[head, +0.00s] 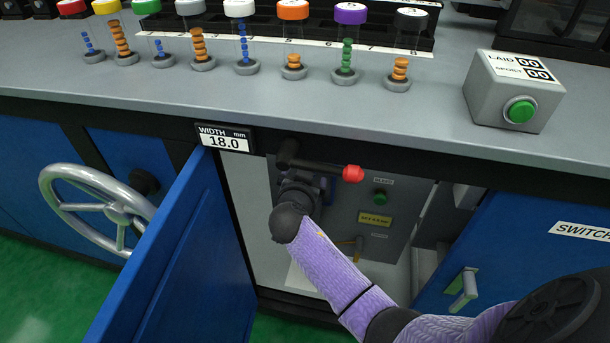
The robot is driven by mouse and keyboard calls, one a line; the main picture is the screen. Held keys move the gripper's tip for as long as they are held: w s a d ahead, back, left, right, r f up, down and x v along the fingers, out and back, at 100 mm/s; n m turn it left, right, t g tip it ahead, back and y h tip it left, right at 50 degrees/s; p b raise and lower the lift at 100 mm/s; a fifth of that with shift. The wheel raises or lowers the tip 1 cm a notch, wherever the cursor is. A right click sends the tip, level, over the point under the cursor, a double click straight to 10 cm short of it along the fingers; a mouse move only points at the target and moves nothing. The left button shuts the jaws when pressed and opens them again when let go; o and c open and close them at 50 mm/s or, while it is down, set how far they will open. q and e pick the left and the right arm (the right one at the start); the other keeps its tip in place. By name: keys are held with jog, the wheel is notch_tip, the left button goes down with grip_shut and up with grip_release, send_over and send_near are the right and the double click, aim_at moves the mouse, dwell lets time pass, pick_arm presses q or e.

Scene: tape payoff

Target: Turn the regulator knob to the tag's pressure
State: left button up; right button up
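My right arm reaches from the lower right into an open cabinet under the bench. My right gripper (302,182) is dark and sits in front of the grey panel (345,215) inside; its fingertips blend with dark parts there, so I cannot tell whether it is open. A black bar with a red end (352,173) lies across the gripper's top. A small yellow tag (375,222) is on the panel right of the gripper, its print too small to read surely. The regulator knob cannot be told apart; my gripper may cover it. My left gripper is out of view.
A blue cabinet door (175,262) stands open at left, beside a grey handwheel (97,205). A green button (380,197) is on the panel. A width display (225,138) reads 18.0 mm. A grey counter box (512,90) stands on the bench (330,110).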

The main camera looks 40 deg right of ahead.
jog(key=x, duration=0.1)
jog(key=b+x, duration=0.1)
jog(key=x, duration=0.1)
jog(key=shift+f, duration=0.4)
jog(key=shift+w+d+r, duration=0.1)
jog(key=shift+w+d, duration=0.2)
jog(key=shift+d, duration=0.05)
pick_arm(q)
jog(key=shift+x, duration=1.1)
pick_arm(e)
jog(key=shift+r, duration=0.1)
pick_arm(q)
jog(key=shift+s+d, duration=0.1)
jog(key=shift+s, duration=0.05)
pick_arm(e)
jog(key=c, duration=1.3)
jog(key=shift+n+g+h, duration=0.3)
jog(key=shift+n+g, duration=0.1)
jog(key=shift+n, duration=0.2)
